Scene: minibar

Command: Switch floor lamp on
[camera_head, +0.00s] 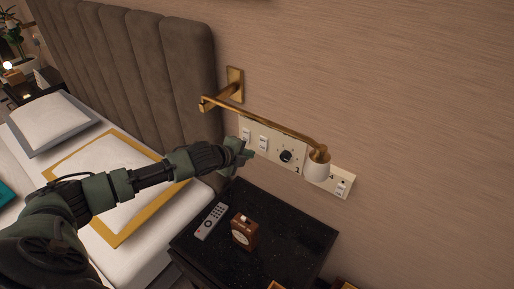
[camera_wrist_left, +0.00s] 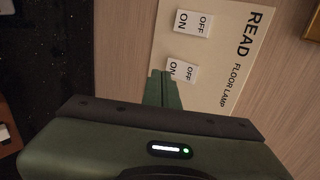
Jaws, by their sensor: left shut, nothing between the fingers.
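The cream switch panel (camera_head: 273,149) is on the wall right of the headboard. In the left wrist view the panel (camera_wrist_left: 215,48) carries the words READ and FLOOR LAMP. The white floor lamp switch (camera_wrist_left: 183,70) is beside the FLOOR LAMP label, marked ON and OFF. A second white switch (camera_wrist_left: 193,23) is by READ. My left gripper (camera_head: 248,150) is shut and empty in front of the panel's lower left part. Its fingertips (camera_wrist_left: 164,76) are close to the ON end of the floor lamp switch; I cannot tell whether they touch. No floor lamp is identifiable.
A brass wall lamp (camera_head: 316,168) with a white shade hangs in front of the panel. A black bedside table (camera_head: 285,235) below holds a remote (camera_head: 211,221) and a brown clock-like box (camera_head: 244,232). The bed (camera_head: 168,206) is left, under my arm.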

